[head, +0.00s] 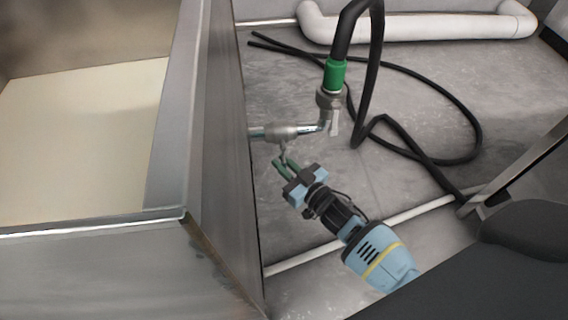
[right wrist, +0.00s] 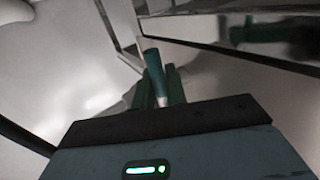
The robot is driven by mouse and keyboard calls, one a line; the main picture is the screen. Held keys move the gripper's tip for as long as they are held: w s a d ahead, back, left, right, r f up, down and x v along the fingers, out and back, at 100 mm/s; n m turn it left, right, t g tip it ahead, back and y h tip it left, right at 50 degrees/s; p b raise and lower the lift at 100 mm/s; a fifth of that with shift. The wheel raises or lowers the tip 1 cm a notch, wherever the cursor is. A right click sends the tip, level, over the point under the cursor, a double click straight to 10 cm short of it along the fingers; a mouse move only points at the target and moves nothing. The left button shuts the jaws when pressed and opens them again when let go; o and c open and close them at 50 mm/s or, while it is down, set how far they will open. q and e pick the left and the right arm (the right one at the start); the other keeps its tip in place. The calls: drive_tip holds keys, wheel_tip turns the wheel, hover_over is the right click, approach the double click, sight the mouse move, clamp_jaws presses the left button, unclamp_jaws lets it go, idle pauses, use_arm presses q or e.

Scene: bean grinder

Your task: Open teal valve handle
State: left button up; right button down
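The teal valve handle (right wrist: 152,62) shows in the right wrist view, its pale narrow end lying between the green fingers of my right gripper (right wrist: 159,88). In the head view my right gripper (head: 281,161) is just below the valve body (head: 281,132) on the metal pipe, with its fingers up at the valve's stem. The fingers are parted, with the handle in line between them. Whether they press on it cannot be told. In the head view the handle is hard to make out against the green fingers. My left gripper is out of view.
A steel basin wall (head: 215,150) stands close left of the valve. A black hose (head: 474,125) with a green collar (head: 334,75) joins the pipe end and loops over the floor to the right. A white pipe (head: 420,27) runs along the back.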

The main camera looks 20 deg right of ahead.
idle(0.3)
